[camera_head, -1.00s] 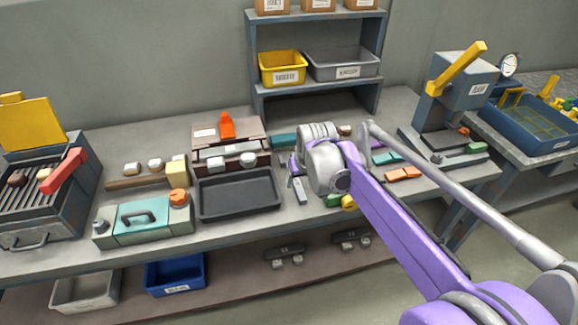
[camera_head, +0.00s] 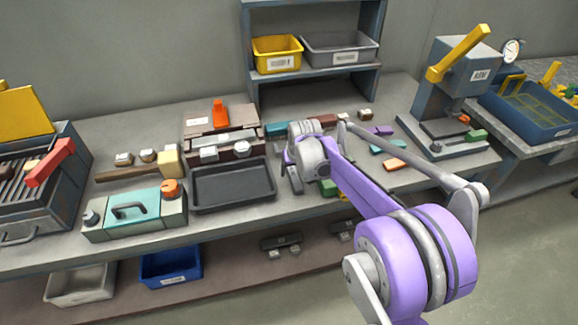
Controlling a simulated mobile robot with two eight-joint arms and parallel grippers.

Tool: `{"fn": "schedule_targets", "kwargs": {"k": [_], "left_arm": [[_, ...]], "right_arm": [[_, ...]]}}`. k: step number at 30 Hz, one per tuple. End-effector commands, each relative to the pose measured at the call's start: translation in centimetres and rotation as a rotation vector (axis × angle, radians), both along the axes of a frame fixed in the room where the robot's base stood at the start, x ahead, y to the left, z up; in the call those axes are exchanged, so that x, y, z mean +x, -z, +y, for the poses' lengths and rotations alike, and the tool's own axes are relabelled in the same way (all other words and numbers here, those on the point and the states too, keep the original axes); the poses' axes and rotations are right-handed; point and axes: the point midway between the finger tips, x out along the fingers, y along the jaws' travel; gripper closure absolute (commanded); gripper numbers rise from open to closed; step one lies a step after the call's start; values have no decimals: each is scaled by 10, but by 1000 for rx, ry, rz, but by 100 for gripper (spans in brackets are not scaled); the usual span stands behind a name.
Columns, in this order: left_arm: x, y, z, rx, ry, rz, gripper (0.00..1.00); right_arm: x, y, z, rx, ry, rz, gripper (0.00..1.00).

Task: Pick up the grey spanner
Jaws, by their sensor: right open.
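A grey, long, narrow piece that looks like the grey spanner (camera_head: 294,180) lies on the workbench, just right of the dark tray. Its upper end is close to or under my right gripper, so its full shape is hidden. My right gripper (camera_head: 286,157) is open, with its purple and grey parts just above that upper end. My own wrist hides much of the gripper, and I cannot tell whether it touches the piece. My left gripper is out of view.
The dark tray (camera_head: 233,191) is left of the gripper. A green block (camera_head: 328,188) lies close on the right, partly behind my arm. An orange piece (camera_head: 394,165) and the lever press (camera_head: 457,85) are further right. The shelf (camera_head: 314,79) stands behind.

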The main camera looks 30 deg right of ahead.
Motion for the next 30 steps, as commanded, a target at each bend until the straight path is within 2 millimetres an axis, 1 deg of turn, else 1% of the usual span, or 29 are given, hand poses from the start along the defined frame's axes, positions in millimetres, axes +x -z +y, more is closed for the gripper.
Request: {"fn": "schedule_targets", "kwargs": {"k": [1,3,11,14,15,17,18,22,23,30], "left_arm": [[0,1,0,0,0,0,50],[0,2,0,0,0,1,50],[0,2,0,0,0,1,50],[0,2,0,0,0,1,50],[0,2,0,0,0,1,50],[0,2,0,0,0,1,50],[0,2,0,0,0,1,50],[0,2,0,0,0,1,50],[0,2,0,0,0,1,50],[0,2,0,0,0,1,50]], "right_arm": [[2,7,0,0,0,0,32],[4,12,-1,0,0,0,32],[5,14,-1,0,0,0,32],[5,14,-1,0,0,0,49],[5,14,-1,0,0,0,56],[5,14,-1,0,0,0,67],[5,13,-1,0,0,0,74],[5,13,-1,0,0,0,97],[5,13,-1,0,0,0,100],[5,13,-1,0,0,0,100]]}}
